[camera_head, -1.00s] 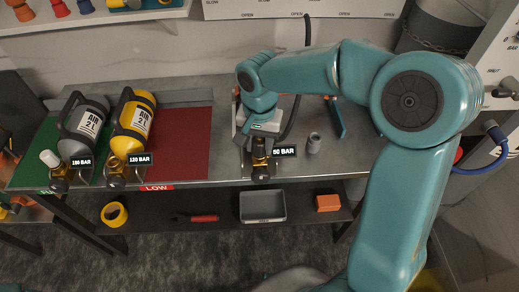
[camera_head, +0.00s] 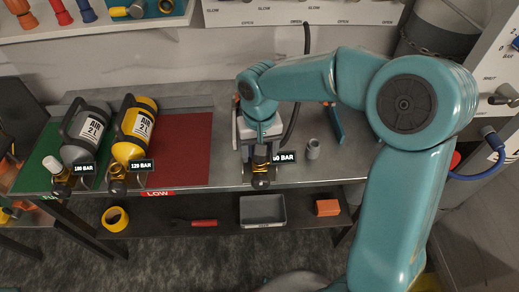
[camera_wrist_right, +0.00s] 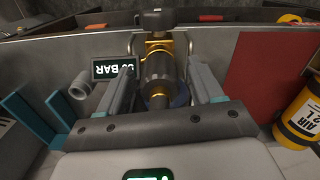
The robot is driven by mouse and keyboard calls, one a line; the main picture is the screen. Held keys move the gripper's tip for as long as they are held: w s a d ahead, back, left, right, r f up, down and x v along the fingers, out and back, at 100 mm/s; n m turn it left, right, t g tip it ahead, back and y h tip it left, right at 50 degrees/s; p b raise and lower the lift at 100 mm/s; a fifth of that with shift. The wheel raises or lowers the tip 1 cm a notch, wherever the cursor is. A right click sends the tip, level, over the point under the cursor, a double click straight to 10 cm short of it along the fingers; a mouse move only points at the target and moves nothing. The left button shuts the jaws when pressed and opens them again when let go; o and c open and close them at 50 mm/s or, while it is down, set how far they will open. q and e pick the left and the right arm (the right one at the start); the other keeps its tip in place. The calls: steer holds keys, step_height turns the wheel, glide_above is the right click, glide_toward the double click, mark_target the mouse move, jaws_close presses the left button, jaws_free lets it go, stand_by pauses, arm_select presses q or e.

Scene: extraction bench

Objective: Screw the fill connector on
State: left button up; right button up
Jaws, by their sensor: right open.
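A dark ribbed connector with brass parts (camera_wrist_right: 160,72) lies in line with a brass valve (camera_wrist_right: 158,45) at the bench's front edge. They look joined in the right wrist view, but I cannot tell how far any thread is engaged. My right gripper (camera_wrist_right: 160,88) is open, its two grey fingers on either side of the connector with visible gaps. In the head view my right gripper (camera_head: 261,150) points down over the brass valve (camera_head: 261,181) and hides most of the connector. A pressure display (camera_wrist_right: 114,67) is beside the valve, partly covered. My left gripper is not in view.
A grey cap (camera_head: 313,149) stands right of the gripper. A black hose (camera_head: 297,95) rises behind it. A yellow bottle (camera_head: 135,128) and a dark grey bottle (camera_head: 86,134) lie to the left, past the bare red mat (camera_head: 185,150). A blue-green bracket (camera_head: 333,122) is at right.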

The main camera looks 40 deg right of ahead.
steer(key=n+p, duration=0.1)
steer(key=n, duration=0.5)
steer(key=shift+r+p, duration=0.15)
steer(key=shift+p, duration=0.15)
steer(key=n+p, duration=0.1)
steer(key=n, duration=0.3)
steer(key=shift+n, duration=0.4)
steer(key=n+p, duration=0.2)
steer(key=n, duration=0.3)
steer(key=shift+n+p, duration=0.4)
steer(key=n+p, duration=0.2)
steer(key=n, duration=0.2)
steer(key=shift+n, duration=0.8)
